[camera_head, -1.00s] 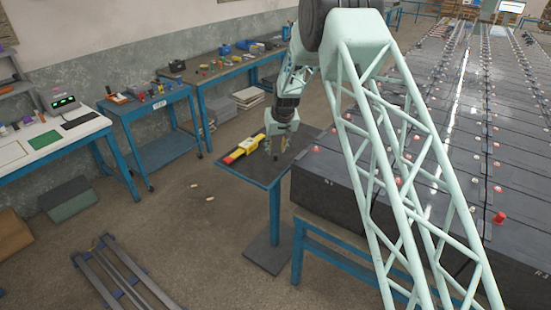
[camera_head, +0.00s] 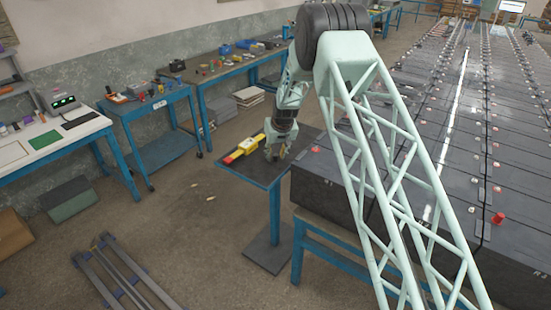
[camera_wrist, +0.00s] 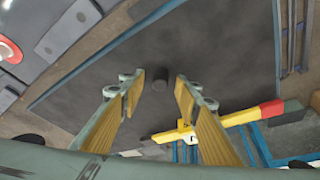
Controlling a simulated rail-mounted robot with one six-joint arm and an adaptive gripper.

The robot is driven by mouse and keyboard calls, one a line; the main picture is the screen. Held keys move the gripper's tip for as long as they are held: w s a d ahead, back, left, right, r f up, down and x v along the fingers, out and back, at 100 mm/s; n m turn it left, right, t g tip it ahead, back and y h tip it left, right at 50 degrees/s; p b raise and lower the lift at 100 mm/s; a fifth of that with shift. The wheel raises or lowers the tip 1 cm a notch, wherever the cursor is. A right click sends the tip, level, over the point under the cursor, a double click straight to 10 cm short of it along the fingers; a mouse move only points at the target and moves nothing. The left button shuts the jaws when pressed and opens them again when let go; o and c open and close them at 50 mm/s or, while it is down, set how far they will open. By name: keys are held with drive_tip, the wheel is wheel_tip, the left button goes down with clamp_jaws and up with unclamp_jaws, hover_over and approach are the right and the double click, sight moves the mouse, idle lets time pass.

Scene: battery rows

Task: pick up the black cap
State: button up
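The black cap (camera_wrist: 160,85) is a small dark round piece on the dark top of the small blue-legged table (camera_wrist: 215,55). In the wrist view it lies between the two fingertips of my gripper (camera_wrist: 160,79), nearer the left one, with gaps on both sides. My gripper is open and empty, with yellow-brown finger pads. In the head view my gripper (camera_head: 276,154) points down over the table, and I cannot make out the cap there.
A yellow and red tool (camera_head: 243,149) lies on the same table beside my gripper. Black battery blocks (camera_head: 325,185) with red and white caps stand close on the right. Workbenches (camera_head: 165,103) line the wall at left.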

sight(276, 155)
drive_tip(key=shift+c, duration=0.5)
drive_tip(key=c, duration=0.6)
drive_tip(key=shift+r, duration=0.1)
drive_tip(key=shift+r+b, duration=0.3)
drive_tip(key=shift+r, duration=4.55)
drive_tip(key=shift+d, duration=0.1)
